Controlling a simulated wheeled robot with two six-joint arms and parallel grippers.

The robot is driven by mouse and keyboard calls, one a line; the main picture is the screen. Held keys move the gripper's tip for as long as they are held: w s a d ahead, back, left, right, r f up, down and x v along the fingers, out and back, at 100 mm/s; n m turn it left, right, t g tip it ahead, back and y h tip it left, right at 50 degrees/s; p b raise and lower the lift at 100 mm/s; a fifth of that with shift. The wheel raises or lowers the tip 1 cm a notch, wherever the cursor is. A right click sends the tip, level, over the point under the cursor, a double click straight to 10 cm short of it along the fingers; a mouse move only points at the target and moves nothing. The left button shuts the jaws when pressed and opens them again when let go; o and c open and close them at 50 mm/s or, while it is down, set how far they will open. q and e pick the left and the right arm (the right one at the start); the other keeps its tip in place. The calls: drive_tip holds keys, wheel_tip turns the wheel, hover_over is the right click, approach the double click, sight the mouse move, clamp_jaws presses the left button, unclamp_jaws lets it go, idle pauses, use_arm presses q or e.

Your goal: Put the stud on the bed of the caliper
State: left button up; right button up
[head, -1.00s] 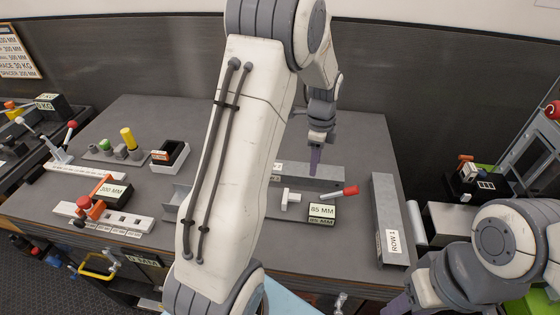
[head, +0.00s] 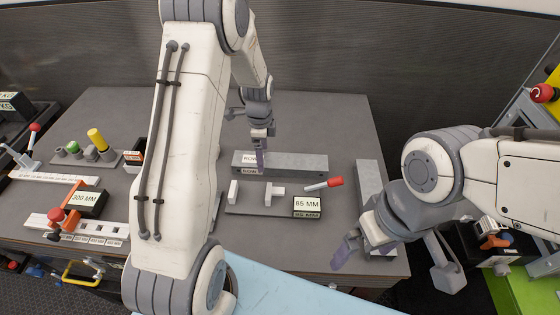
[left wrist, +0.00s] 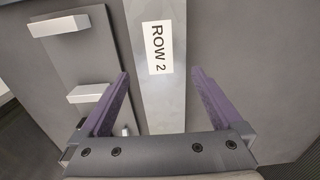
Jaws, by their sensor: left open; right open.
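The caliper looks to be the grey plate (head: 232,211) with two light jaw blocks (head: 273,190), a red-tipped lever (head: 334,182) and an 85 MM sign (head: 307,204). I cannot tell for certain which piece is the stud; several short pegs, one yellow (head: 97,139), stand in a rack at the left. My left gripper (head: 263,150) is open above the grey ROW 2 bar (head: 300,163), behind the caliper. In the left wrist view its fingers (left wrist: 160,78) show either side of the bar, with nothing held. My right gripper (head: 365,252) is open and empty near the table's front right.
The ROW 1 bar (head: 369,175) lies at the right, partly behind my right arm. A 300 MM sign (head: 86,201) and white rail (head: 92,232) are at the left. My left arm hides the middle-left of the table.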

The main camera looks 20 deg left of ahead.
use_arm(q)
drive_tip(key=shift+w+f+p, duration=0.1)
drive_tip(key=shift+f+p, duration=0.55)
drive_tip(key=shift+f, duration=1.3)
drive_tip(key=shift+c, duration=0.3)
drive_tip(key=c, duration=1.4)
drive_tip(key=shift+o, duration=0.2)
drive_tip(key=shift+r, duration=0.15)
